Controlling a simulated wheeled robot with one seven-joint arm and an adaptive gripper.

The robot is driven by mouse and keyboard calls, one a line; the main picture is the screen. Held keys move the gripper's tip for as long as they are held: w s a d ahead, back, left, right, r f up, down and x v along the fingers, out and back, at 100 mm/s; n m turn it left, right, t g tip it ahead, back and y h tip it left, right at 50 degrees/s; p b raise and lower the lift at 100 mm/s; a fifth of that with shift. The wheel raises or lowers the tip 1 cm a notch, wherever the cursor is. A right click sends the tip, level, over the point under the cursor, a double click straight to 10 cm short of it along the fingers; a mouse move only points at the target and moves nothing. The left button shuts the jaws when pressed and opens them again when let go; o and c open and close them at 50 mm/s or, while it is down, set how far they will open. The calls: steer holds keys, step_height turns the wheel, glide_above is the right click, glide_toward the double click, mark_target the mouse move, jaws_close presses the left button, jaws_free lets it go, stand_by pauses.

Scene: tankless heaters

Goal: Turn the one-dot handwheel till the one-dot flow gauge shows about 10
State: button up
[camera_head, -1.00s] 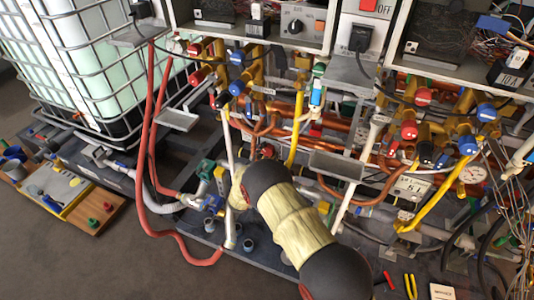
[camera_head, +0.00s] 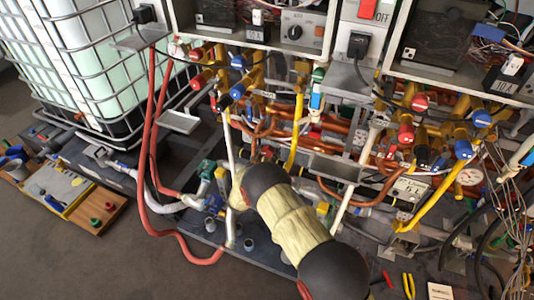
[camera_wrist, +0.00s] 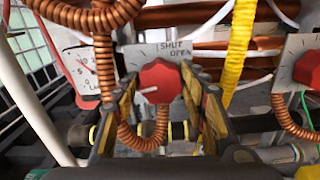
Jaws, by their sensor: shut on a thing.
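In the wrist view a red handwheel (camera_wrist: 160,82) with a pale pointer mark sits in front of a plate lettered SHUT and OPEN (camera_wrist: 172,50). My gripper (camera_wrist: 152,88) has one finger on each side of the handwheel and is shut on it. A white round-scale gauge (camera_wrist: 82,72) is to the left, partly covered by copper coil and my finger; its reading is too small to tell. I cannot make out dot marks on the handwheel or gauge. In the head view my arm hides the gripper and handwheel.
A second red handwheel (camera_wrist: 307,70) is at the right of the wrist view. Copper coils (camera_wrist: 140,135) and a yellow hose (camera_wrist: 238,50) run close around the fingers.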

steer(key=n+p, duration=0.1)
steer(key=n, duration=0.3)
steer(key=shift+n, duration=0.4)
steer(key=n+p, duration=0.1)
steer(key=n, duration=0.2)
steer(key=shift+a+n, duration=0.1)
steer(key=shift+n, duration=0.2)
steer(key=n, duration=0.4)
steer(key=shift+f+p, duration=0.15)
steer(key=shift+p, duration=0.25)
steer(key=shift+a+n+p, duration=0.1)
steer(key=shift+n+p, duration=0.2)
steer(key=shift+n, duration=1.8)
steer(key=o, duration=1.2)
